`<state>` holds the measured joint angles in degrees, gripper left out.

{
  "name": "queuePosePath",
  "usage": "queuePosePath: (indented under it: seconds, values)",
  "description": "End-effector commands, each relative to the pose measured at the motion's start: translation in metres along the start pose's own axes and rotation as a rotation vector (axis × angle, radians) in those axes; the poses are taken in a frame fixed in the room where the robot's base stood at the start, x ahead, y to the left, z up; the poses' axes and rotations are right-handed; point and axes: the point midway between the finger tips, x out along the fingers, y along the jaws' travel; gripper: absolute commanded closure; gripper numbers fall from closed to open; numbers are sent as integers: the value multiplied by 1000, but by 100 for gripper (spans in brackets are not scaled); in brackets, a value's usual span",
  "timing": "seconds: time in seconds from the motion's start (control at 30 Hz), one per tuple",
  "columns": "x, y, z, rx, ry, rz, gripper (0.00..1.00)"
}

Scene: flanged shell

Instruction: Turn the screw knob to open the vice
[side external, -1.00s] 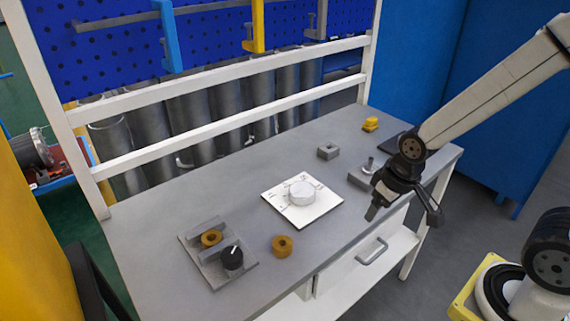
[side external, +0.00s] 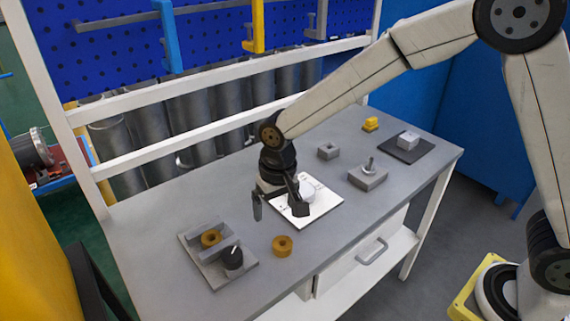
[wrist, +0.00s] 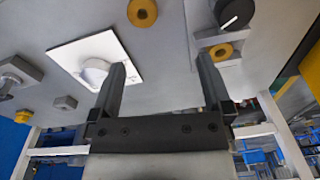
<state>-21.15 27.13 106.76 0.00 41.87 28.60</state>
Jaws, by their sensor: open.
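The vice (side external: 196,257) sits at the table's front left, a grey base with raised jaws. A brass-coloured ring (side external: 211,238) lies between its jaws; I cannot tell if it is clamped. The black screw knob (side external: 233,260), with a white mark, stands at its near right. In the wrist view the knob (wrist: 235,13) is at the top right, partly cut off, with the ring (wrist: 221,51) below it. My gripper (side external: 279,206) points down, open and empty, above the table's middle, right of the vice and apart from the knob. Its two fingers (wrist: 162,68) show spread in the wrist view.
A loose brass-coloured ring (side external: 282,246) lies right of the vice. A white plate with a round white disc (wrist: 95,72) is beside my gripper. A grey block with an upright pin (side external: 367,178), a holed grey block (side external: 328,151) and a yellow part (side external: 370,124) stand farther right.

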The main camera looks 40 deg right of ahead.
Motion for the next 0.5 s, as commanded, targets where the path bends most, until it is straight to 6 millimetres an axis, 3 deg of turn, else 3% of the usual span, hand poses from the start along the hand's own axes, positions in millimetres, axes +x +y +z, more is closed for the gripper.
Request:
queuePosePath:
  seconds: [0.1,0.23,0.5]
  values:
    - [8,-38,-6,15,-25,10,0]
    - [14,-71,-7,36,-45,22,0]
    - [20,-103,-5,61,-64,37,0]
